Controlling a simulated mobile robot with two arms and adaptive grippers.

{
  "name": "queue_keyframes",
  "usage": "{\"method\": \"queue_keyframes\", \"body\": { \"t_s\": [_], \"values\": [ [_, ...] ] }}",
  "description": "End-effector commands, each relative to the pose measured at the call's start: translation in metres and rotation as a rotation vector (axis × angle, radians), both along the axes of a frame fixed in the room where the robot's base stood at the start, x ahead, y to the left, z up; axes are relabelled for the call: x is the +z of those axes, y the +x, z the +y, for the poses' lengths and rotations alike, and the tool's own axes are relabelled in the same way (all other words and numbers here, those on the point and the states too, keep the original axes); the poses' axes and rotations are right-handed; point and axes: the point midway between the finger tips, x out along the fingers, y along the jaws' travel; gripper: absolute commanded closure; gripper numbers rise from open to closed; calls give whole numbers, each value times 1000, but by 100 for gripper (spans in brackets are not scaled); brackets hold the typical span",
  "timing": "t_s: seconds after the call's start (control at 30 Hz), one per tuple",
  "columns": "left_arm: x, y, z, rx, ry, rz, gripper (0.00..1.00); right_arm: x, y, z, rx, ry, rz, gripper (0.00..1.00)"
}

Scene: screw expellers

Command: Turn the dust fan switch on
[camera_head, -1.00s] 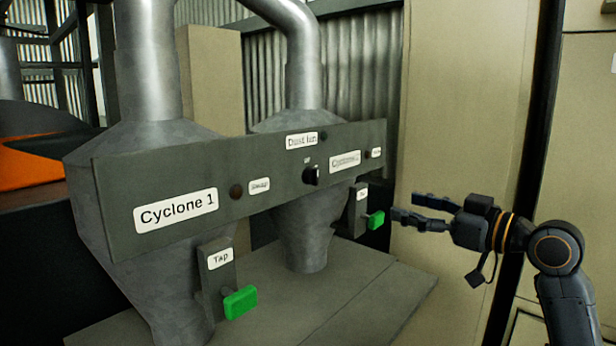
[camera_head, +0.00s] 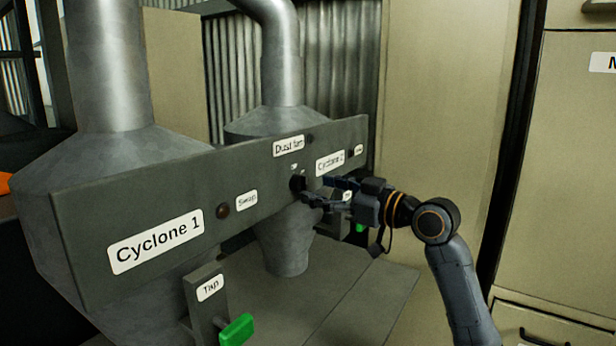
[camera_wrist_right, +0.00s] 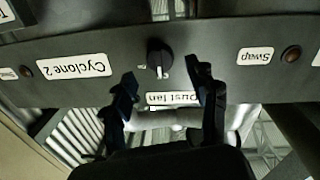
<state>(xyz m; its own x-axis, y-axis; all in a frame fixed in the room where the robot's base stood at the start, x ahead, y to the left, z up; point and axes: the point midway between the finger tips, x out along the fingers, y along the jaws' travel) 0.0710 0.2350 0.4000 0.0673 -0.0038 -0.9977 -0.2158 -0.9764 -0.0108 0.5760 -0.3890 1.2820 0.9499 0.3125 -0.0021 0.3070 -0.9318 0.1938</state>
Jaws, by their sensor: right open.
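The dust fan switch (camera_head: 297,183) is a black rotary knob on the grey panel (camera_head: 90,205), below the "Dust fan" label (camera_head: 289,146). In the right wrist view the picture is upside down, and the knob (camera_wrist_right: 159,58) lies ahead of and between the two fingers. My right gripper (camera_head: 318,192) is open and empty, with its fingertips close to the knob. It also shows in the right wrist view (camera_wrist_right: 163,88). I cannot tell whether a finger touches the knob. My left gripper is not in view.
A brown button (camera_head: 222,211) by a "Swap" label is left of the knob. A green tap handle (camera_head: 237,330) sticks out at the lower front. Another green handle (camera_head: 360,227) is partly behind my right gripper. Metal cyclones (camera_head: 287,240) stand behind the panel.

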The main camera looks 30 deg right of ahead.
Motion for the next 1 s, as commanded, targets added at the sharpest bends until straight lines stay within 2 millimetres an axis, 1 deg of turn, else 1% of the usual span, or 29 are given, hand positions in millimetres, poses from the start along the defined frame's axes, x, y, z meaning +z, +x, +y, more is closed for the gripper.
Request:
{"method": "queue_keyframes", "body": {
  "t_s": [0.03, 0.1, 0.23, 0.33, 0.6, 0.63, 0.7, 0.77, 0.8, 0.9, 1.0],
  "values": [
    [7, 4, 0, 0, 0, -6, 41, 4, 8, 4, 3, 4, -1, 41],
    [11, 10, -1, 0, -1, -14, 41, 4, 18, 6, 2, 2, -2, 41],
    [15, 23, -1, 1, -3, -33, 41, 2, 31, 10, 0, 1, -2, 41],
    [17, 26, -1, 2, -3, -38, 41, 1, 35, 12, 1, 0, -1, 41],
    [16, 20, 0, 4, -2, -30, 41, 0, 37, 13, 1, -1, -1, 41],
    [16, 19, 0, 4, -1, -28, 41, 0, 37, 13, 1, -1, -1, 43],
    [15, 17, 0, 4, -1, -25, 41, 0, 37, 13, 0, -1, -1, 58],
    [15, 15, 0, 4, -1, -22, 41, 0, 37, 13, 0, -1, -1, 70],
    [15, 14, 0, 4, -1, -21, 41, 0, 37, 13, 1, -1, 0, 78],
    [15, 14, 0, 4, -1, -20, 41, 0, 37, 13, 1, -1, 0, 96],
    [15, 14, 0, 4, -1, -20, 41, 0, 37, 13, 1, 0, 0, 96]
  ]
}}
